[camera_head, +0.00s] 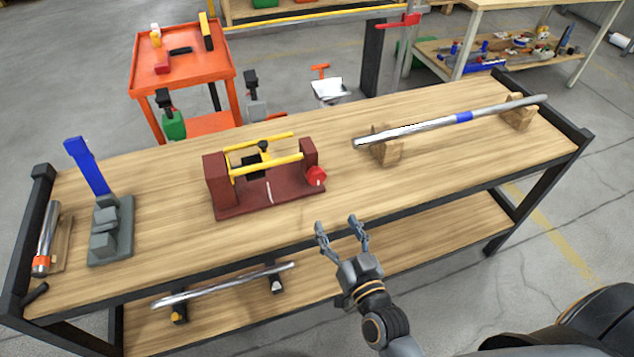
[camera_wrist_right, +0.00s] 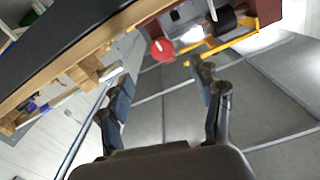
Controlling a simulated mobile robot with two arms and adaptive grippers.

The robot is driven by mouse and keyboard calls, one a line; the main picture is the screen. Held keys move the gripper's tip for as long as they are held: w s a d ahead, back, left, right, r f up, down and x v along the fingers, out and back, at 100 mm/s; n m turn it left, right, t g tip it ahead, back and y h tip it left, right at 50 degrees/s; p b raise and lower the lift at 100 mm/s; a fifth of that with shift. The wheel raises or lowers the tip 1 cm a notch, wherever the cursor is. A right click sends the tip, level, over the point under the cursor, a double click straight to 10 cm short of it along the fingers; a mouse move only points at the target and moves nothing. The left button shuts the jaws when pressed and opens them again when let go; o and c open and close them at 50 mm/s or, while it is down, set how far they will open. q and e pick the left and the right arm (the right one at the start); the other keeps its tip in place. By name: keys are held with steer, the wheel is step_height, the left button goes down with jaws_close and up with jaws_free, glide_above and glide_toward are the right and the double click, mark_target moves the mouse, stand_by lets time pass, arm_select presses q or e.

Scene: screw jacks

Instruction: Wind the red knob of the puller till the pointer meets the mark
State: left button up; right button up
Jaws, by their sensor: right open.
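The puller (camera_head: 240,208) stands on the workbench, left of the middle, with dark red end blocks, a dark red base and yellow bars. Its red knob (camera_head: 316,176) is on the right end; the knob also shows in the right wrist view (camera_wrist_right: 162,49). A dark pointer block (camera_head: 264,148) sits between the bars, and a white mark (camera_head: 269,191) is on the base, a little right of the block. My right gripper (camera_head: 340,224) is open and empty in front of the bench edge, apart from the knob and below it in the picture. My left gripper is out of view.
A grey press with a blue lever (camera_head: 88,166) stands at the left of the workbench (camera_head: 170,170). A long metal bar (camera_head: 430,127) rests on wooden blocks at the right. Another bar (camera_head: 225,285) lies on the lower shelf. The bench top around the knob is clear.

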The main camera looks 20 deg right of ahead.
mark_target(318, 181)
steer(key=w, duration=1.3)
steer(key=shift+w+a+r+p, duration=0.1)
steer(key=shift+w+r+p, duration=0.3)
